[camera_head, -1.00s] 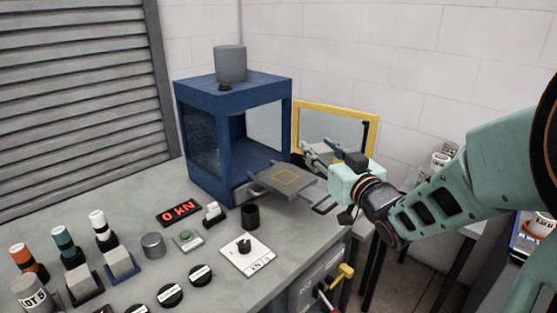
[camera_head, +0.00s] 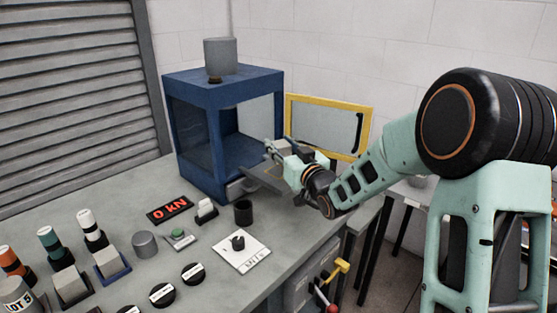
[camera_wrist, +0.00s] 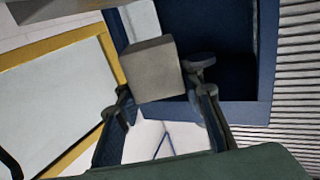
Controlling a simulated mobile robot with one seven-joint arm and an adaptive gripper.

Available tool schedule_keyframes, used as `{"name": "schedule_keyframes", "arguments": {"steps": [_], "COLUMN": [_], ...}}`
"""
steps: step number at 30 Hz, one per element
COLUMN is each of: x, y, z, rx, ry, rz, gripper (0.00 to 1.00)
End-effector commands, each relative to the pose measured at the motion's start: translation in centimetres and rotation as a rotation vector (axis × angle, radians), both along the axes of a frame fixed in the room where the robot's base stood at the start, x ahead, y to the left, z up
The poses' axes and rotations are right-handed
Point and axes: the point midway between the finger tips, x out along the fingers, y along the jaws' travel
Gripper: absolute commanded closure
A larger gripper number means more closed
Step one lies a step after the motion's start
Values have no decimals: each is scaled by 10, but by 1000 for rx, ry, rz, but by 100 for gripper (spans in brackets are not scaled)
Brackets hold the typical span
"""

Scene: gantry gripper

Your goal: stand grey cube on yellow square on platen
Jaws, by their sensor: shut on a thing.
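The grey cube (camera_wrist: 152,66) is between the fingers of my gripper (camera_head: 280,152) in the wrist view, with the blue press behind it. The cube appears held level with the press opening. The yellow square on the platen is mostly hidden by my gripper, and whether the cube touches the platen cannot be told.
The press door with its yellow frame (camera_head: 328,98) stands open behind my gripper. A black cup (camera_head: 243,212), a dial plate (camera_head: 240,251) and a red 0 kN display (camera_head: 170,210) lie on the bench in front. Several bottles stand at the left.

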Motion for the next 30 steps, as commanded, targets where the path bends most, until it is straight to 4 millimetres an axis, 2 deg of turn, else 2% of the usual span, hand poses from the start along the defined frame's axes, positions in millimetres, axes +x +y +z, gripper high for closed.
{"name": "schedule_keyframes", "arguments": {"steps": [8,14,26,27,30], "x": [10,10,10,10,10], "y": [6,6,6,6,6], "z": [-14,-43,-47,-48,-47], "rx": [2,1,1,0,0], "ry": [-1,0,-4,-1,-1], "rz": [0,-2,-1,-2,-2], "gripper": [98,98,98,63,52]}}
